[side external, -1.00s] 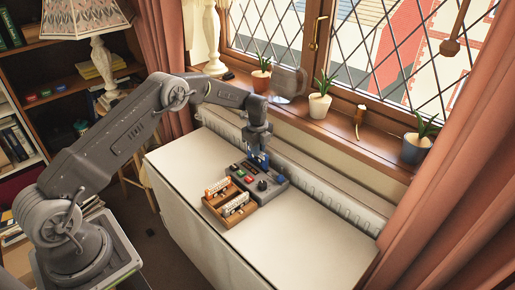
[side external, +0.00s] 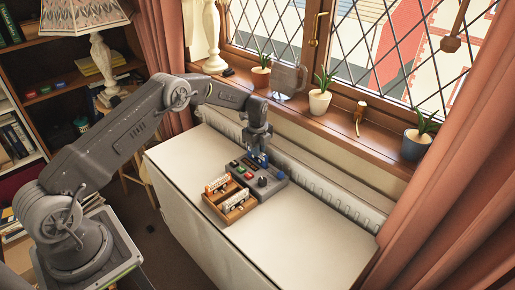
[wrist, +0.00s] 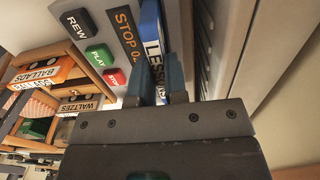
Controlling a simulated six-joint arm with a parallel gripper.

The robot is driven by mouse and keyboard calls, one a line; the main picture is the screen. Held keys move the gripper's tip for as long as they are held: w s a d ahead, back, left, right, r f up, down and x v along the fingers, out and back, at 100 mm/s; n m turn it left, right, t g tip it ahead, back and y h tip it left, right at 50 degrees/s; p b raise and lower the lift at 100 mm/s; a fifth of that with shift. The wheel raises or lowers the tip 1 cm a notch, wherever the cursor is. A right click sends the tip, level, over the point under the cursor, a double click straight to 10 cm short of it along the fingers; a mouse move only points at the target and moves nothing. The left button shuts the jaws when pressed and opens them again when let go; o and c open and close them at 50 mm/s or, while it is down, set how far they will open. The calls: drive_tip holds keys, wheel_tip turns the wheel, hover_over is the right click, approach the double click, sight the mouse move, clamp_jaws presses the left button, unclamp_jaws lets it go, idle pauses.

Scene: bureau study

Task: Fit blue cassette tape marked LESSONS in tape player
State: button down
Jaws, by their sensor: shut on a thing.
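The blue cassette tape (side external: 258,160) is held by my gripper (side external: 257,150) at the back part of the grey tape player (side external: 270,188). In the wrist view the cassette (wrist: 152,40) stands on edge between the two fingers of my gripper (wrist: 160,88), its white label reading LESSONS. The player (wrist: 95,8) lies beside it, with REW, PLAY and red buttons and an orange STOP marking in sight. The cassette's lower edge is hidden, so I cannot tell whether it is inside the player's slot or just above it.
A wooden tray (side external: 211,210) with cassettes stands against the player's left side. The white table top (side external: 310,235) is clear to the right.

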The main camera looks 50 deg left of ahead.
drive_tip(key=shift+f, duration=0.85)
drive_tip(key=c, duration=0.8)
unclamp_jaws()
drive_tip(key=shift+r, duration=3.5)
